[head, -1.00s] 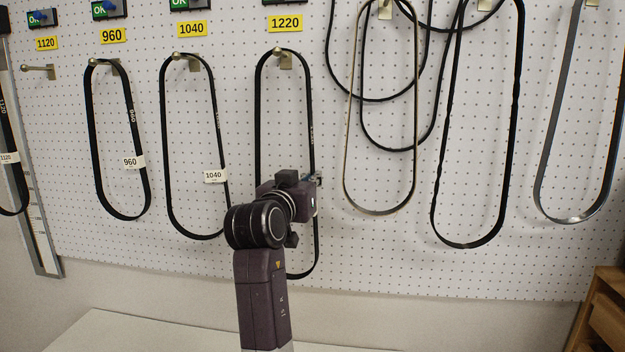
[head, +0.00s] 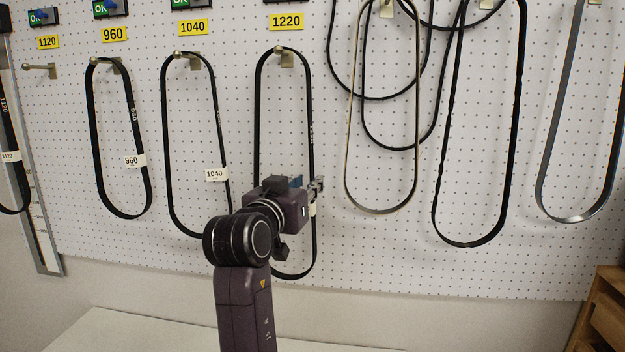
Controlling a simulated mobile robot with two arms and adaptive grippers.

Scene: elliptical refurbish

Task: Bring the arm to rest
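My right arm rises from the bottom middle, bent at its wrist. My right gripper (head: 317,187) points to the right and away, in front of the lower right side of the black belt under the 1220 label (head: 312,150). The gripper is small and seen from behind, so I cannot tell whether its fingers are open or touch the belt. This belt hangs from its peg (head: 286,60), and my wrist hides part of its lower loop. My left gripper is not in view.
A white pegboard (head: 400,260) fills the back. The 960 belt (head: 95,150) and 1040 belt (head: 166,150) hang to the left; several other belts hang to the right. An empty peg (head: 40,68) is under the 1120 label. A wooden unit (head: 606,310) stands at lower right.

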